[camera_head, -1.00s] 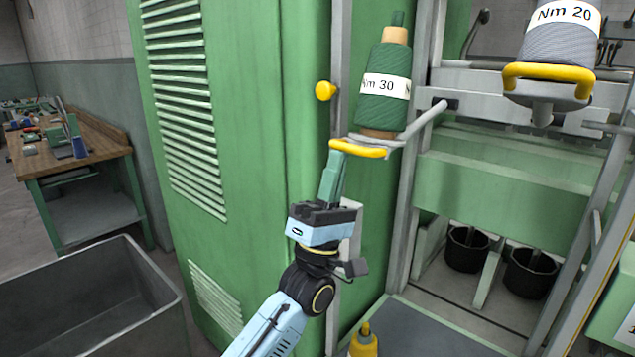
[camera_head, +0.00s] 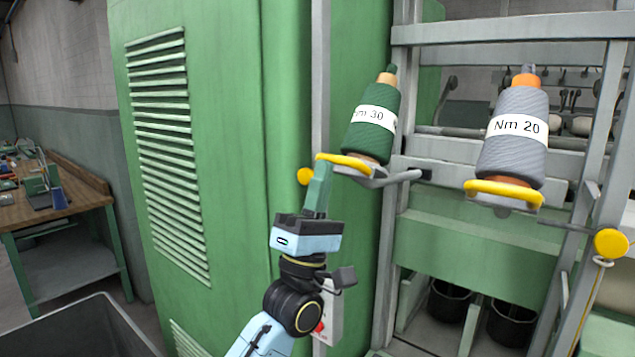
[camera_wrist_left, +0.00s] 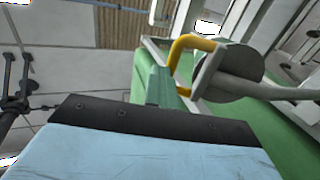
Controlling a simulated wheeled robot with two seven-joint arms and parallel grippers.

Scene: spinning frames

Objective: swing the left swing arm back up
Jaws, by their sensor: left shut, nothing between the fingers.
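The left swing arm (camera_head: 400,177) carries a green yarn bobbin (camera_head: 368,135) labelled Nm 30, which leans to the right. Its yellow handle (camera_head: 345,161) is at the left end; the handle also shows in the left wrist view (camera_wrist_left: 178,48). My left gripper (camera_head: 321,168) is shut and empty, its fingertips right at the handle's left end from below. In the left wrist view the closed fingers (camera_wrist_left: 158,80) are close against the handle; I cannot tell whether they touch. The swing arm runs about level to its pivot by the grey frame. My right gripper is not in view.
A second swing arm with a yellow handle (camera_head: 503,192) holds a grey Nm 20 bobbin (camera_head: 513,140) to the right. A green cabinet (camera_head: 225,120) stands left of my arm. A yellow knob (camera_head: 305,176) is beside the handle. A workbench (camera_head: 70,210) is far left.

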